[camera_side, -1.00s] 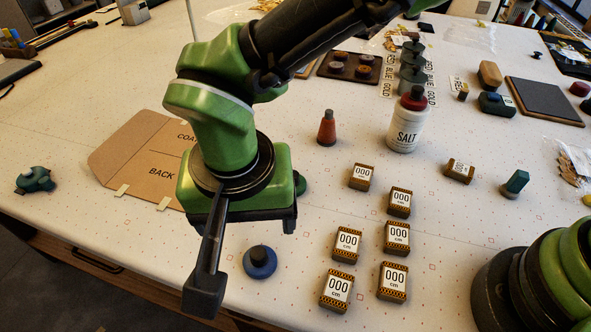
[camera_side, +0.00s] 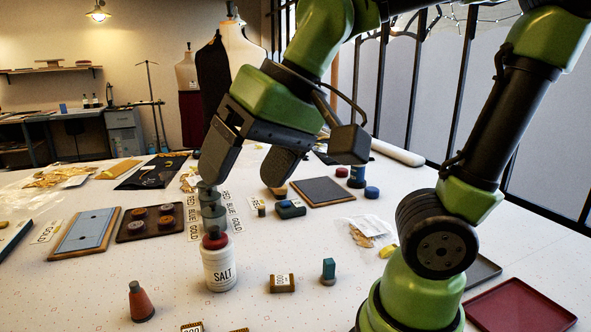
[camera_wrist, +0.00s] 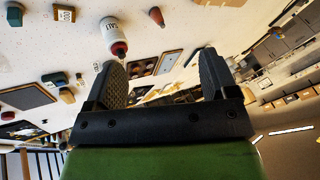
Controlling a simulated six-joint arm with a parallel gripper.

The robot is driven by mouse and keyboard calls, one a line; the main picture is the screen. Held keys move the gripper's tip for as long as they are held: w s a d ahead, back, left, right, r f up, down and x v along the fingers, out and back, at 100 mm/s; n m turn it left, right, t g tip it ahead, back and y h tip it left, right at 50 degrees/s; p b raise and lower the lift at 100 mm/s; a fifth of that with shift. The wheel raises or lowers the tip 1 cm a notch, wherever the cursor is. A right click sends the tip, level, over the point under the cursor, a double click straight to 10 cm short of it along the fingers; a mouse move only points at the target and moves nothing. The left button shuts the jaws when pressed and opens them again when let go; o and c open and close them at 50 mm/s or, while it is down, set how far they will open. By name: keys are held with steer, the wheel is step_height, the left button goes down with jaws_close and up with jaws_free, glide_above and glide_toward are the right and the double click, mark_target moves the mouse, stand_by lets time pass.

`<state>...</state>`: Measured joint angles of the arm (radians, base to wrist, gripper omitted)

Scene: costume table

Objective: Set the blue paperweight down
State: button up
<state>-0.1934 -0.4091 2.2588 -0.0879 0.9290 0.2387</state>
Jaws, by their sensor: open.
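My gripper (camera_side: 240,178) is open, with its two dark fingers spread apart and nothing visible between them. In the side view it is raised above the table, near the salt bottle (camera_side: 220,263) and the grey-green stacked pieces behind it. In the wrist view my gripper (camera_wrist: 160,68) also shows both fingers apart and empty. I cannot pick out the blue paperweight for certain now. A small round blue piece (camera_side: 371,192) sits on the table at the right, clear of my gripper, but I cannot tell whether it is the paperweight.
A dark tray with round pieces (camera_side: 123,225) and RED, BLUE, GOLD label strips (camera_side: 236,212) lie around the salt bottle. A red cone (camera_side: 140,302), a brown labelled block (camera_side: 282,284) and a teal stamp (camera_side: 328,271) stand in front. A dark board (camera_side: 349,188) lies behind.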

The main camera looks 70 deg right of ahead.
steer(key=s+d, duration=0.1)
steer(key=s+d+t, duration=0.1)
steer(key=s, duration=0.1)
steer(key=s+d+t, duration=0.1)
steer(key=s, duration=0.1)
steer(key=shift+f, duration=0.4)
